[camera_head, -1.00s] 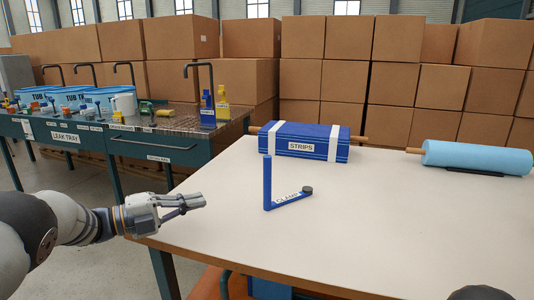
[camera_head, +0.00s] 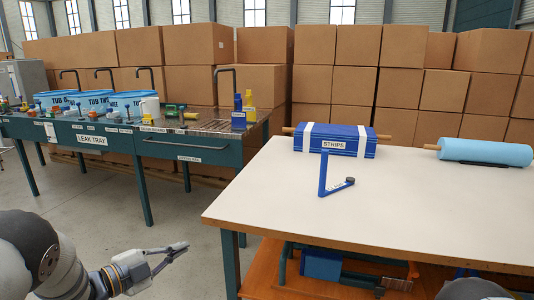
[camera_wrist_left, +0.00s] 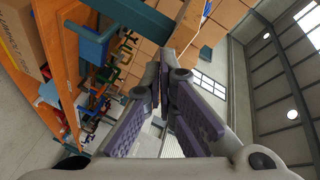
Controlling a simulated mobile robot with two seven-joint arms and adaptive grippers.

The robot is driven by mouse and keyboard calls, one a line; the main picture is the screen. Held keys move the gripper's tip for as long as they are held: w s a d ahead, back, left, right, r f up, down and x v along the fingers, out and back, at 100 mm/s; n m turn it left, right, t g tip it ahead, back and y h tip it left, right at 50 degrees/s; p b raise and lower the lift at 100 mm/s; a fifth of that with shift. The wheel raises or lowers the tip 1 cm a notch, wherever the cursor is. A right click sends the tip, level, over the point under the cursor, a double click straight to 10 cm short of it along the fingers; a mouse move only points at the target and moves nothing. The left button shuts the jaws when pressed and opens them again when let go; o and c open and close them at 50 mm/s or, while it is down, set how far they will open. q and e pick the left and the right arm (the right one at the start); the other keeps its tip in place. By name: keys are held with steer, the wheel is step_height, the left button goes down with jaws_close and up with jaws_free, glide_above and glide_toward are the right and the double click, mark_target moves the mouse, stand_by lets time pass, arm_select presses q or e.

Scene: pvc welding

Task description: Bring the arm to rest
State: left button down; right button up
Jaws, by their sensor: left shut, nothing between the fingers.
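My left gripper (camera_head: 176,250) is shut and empty. In the head view it hangs over the grey floor, left of the white table and apart from it. In the left wrist view its two fingers (camera_wrist_left: 165,75) meet, with nothing between them. My left arm (camera_head: 50,262) comes in from the lower left. My right gripper is not in view.
The white table (camera_head: 400,205) carries a blue clamp (camera_head: 323,175), a blue strips bundle (camera_head: 337,139) and a light blue roll (camera_head: 486,152). A teal leak tray bench (camera_head: 95,142) stands at the left back. Cardboard boxes (camera_head: 405,89) line the wall. Open floor lies between bench and table.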

arm_select(q)
steer(key=s+a+f+n+g+y+p, duration=0.1)
steer(key=s+f+n+g+y, duration=0.25)
steer(key=s+f+n, duration=0.6)
steer(key=s+a+f+n+g+y+p, duration=0.15)
steer(key=s+f+n+y, duration=0.25)
steer(key=s+f, duration=0.55)
steer(key=s+r+n+g, duration=0.1)
steer(key=s+n+g, duration=0.1)
steer(key=s, duration=1)
steer(key=s+d+r+n+g+y, duration=0.1)
steer(key=s+g, duration=0.4)
steer(key=s, duration=0.7)
steer(key=s+d+r+n+g+y+p, duration=0.1)
steer(key=s+r+n+g, duration=0.2)
steer(key=s, duration=1)
steer(key=shift+d+r+n+g, duration=0.15)
steer(key=shift+n+g, duration=0.15)
steer(key=shift+n, duration=0.05)
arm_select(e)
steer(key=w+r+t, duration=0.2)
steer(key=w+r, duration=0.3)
arm_select(q)
steer(key=shift+y, duration=0.25)
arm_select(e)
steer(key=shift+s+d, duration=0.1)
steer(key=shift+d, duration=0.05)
